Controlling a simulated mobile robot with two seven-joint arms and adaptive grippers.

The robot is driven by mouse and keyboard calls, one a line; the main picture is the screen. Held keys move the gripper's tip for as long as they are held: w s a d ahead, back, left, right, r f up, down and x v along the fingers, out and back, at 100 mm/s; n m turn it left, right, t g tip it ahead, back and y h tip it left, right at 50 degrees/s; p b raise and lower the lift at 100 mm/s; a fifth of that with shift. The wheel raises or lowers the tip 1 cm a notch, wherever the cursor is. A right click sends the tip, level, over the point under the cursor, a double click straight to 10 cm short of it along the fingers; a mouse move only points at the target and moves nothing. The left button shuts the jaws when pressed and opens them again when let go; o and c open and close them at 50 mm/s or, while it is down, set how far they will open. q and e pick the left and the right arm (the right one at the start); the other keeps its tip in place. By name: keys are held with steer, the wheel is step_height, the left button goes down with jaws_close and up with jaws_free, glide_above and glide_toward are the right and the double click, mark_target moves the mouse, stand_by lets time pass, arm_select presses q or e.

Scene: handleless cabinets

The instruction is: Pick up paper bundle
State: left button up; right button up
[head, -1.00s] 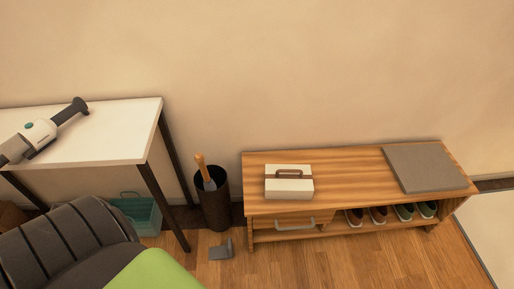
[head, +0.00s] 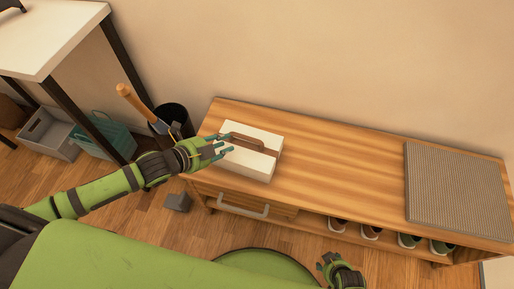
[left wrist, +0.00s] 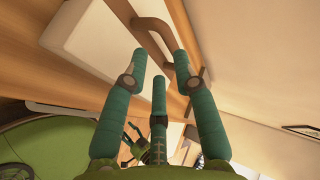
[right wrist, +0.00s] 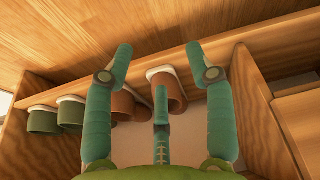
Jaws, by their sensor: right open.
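The paper bundle (head: 247,166) is a white block with a brown band and brown handle (head: 250,142), lying on the left part of a wooden bench. My left gripper (head: 221,148) is at the bundle's left end, close to the handle. The left wrist view shows this gripper (left wrist: 160,58) with fingers apart and empty, the handle (left wrist: 157,24) just beyond its fingertips and the white bundle (left wrist: 90,35) beside it. Whether any finger touches cannot be told. My right gripper (head: 335,262) is low in front of the bench; in the right wrist view it (right wrist: 158,50) is open and empty.
The wooden bench (head: 330,165) has a drawer with a handle (head: 244,205), a shelf with shoes (head: 371,232) and a grey cushion (head: 458,195) on its right. A dark bin (head: 172,117) and a white table (head: 45,35) stand left. The bench's middle is clear.

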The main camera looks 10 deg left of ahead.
mark_target(241, 136)
arm_select(q)
steer(key=shift+w+d+m, duration=0.4)
steer(key=shift+w+d, duration=0.1)
steer(key=shift+d, duration=0.35)
steer(key=b+x, duration=0.2)
steer(key=x, duration=0.3)
steer(key=shift+w+f, duration=0.2)
steer(key=shift+w, duration=0.05)
steer(key=shift+c, duration=0.5)
jaws_close()
steer(key=shift+d+r, duration=0.1)
steer(key=shift+r, duration=0.05)
